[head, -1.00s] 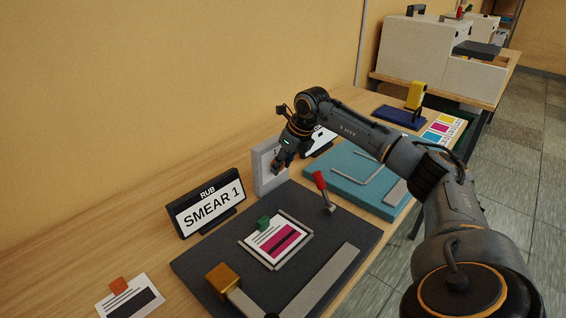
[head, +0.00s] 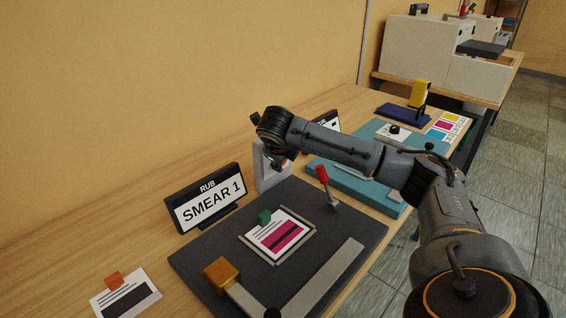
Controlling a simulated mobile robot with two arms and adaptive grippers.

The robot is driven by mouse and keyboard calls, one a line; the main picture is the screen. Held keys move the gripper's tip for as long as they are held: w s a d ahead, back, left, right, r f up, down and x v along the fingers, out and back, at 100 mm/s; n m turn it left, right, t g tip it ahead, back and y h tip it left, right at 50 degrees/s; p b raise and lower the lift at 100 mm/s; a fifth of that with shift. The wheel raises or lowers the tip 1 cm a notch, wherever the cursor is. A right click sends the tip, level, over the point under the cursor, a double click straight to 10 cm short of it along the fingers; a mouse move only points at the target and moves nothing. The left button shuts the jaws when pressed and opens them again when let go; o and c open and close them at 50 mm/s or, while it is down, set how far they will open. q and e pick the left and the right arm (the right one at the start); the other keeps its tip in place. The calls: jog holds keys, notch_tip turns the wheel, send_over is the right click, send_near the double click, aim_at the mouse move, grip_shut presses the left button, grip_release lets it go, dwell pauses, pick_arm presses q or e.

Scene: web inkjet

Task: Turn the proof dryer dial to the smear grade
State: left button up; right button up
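An upright light grey panel (head: 268,180) stands behind the dark mat, right of the sign; it may be the proof dryer, but its dial is hidden behind my gripper. My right arm comes in from the right. Its dark gripper (head: 277,162) is at the panel's front face, small and mostly hidden under the wrist; I cannot tell whether it touches or is open. A black sign (head: 209,199) reads "RUB" and "SMEAR 1". A printed proof (head: 277,236) with a magenta block lies in a frame on the mat. My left gripper is not in view.
The dark mat (head: 330,222) holds a red-handled tool (head: 324,182), a green block and a gold block (head: 221,272). Another card (head: 125,293) lies front left.

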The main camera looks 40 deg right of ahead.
dwell(0.4)
jog(key=o, duration=1.1)
jog(key=shift+o, duration=0.2)
jog(key=v, duration=1.2)
jog(key=shift+a, duration=0.15)
